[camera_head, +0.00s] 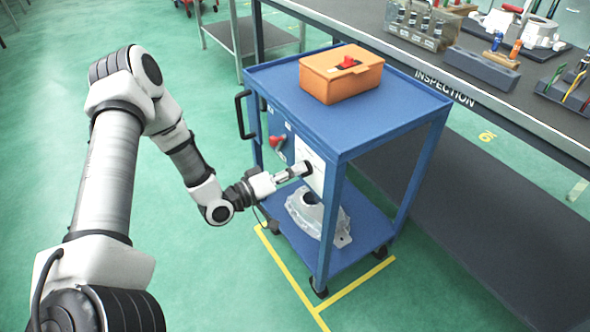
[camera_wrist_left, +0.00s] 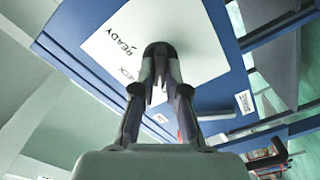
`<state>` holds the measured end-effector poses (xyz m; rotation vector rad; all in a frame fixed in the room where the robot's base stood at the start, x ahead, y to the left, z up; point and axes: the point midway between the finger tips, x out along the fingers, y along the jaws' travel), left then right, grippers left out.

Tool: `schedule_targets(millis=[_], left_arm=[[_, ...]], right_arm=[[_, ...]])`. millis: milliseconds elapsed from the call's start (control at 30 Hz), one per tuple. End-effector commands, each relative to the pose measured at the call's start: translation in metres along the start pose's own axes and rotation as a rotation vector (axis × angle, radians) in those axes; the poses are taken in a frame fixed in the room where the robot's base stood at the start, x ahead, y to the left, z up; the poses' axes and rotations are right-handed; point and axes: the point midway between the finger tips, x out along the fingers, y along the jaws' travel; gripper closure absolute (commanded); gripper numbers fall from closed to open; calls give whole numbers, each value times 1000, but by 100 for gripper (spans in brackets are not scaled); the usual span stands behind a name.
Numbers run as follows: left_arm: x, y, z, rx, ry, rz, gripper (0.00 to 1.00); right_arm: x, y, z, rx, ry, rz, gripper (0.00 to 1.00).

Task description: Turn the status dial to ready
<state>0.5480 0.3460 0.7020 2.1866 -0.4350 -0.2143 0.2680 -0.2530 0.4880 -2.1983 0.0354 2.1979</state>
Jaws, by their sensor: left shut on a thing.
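The status dial's white plate (camera_head: 313,178) is on the side of the blue cart. In the left wrist view the plate (camera_wrist_left: 205,40) shows the word READY and part of a second word. My left gripper (camera_head: 305,168) reaches the plate from the left. In the left wrist view its fingers (camera_wrist_left: 158,52) are together in front of the plate, shut on the dial's knob. The fingers hide the knob, so I cannot tell which way it points. My right gripper is not in view.
The blue cart (camera_head: 400,115) carries an orange box (camera_head: 335,82) on top and a grey casting (camera_head: 330,222) on its lower shelf. A red knob (camera_head: 277,142) sits left of the plate. The inspection bench (camera_head: 360,25) stands behind at right. The green floor at left is clear.

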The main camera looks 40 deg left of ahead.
Motion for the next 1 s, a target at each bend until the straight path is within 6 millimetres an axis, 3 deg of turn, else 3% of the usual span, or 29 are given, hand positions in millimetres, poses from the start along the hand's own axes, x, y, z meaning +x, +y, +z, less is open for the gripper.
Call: schedule_targets(millis=[1000], left_arm=[[0,4,2,923,-5,0,100]], right_arm=[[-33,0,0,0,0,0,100]])
